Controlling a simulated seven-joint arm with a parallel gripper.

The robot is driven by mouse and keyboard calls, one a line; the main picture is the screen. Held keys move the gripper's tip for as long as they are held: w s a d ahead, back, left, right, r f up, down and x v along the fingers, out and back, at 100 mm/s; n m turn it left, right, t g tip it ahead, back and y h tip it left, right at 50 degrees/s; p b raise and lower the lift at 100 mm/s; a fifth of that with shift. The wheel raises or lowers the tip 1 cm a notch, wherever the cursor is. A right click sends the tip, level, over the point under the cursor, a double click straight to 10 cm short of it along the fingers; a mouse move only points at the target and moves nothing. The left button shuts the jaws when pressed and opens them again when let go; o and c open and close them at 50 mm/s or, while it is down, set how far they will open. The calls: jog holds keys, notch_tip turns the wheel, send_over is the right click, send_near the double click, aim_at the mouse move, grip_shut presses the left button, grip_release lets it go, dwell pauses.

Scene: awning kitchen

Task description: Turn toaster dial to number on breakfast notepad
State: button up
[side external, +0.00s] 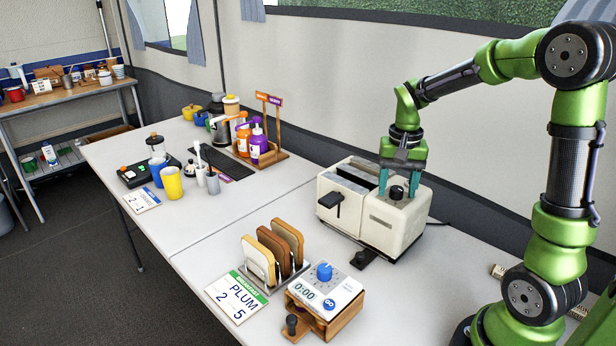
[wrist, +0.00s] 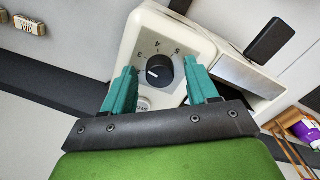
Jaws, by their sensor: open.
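The cream toaster (side external: 382,228) stands at the right of the table. Its black dial (side external: 396,192) is on top, below my gripper (side external: 403,172). In the wrist view the dial (wrist: 160,71) sits between the two teal fingers of my gripper (wrist: 161,74), which is open, with gaps on both sides. The numbers 3, 4 and 5 show around the dial. The white mark on the dial points left, just below the 3; the number there is hidden or not readable. A green-headed notepad card (side external: 237,293) at the front reads "PLUM", with 2 and 5 below.
A toast rack (side external: 274,280) and a timer box (side external: 326,290) with a blue knob stand in front of the toaster. Another card (side external: 142,199) with a blue header lies at left, near cups (side external: 171,183). A bottle stand (side external: 272,158) is at the back.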

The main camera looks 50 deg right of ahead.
jog(key=c, duration=1)
jog(key=shift+c, duration=0.2)
jog(key=shift+n, duration=0.4)
jog(key=n, duration=0.3)
jog(key=shift+n, duration=0.4)
jog(key=n, duration=0.5)
jog(key=o, duration=1)
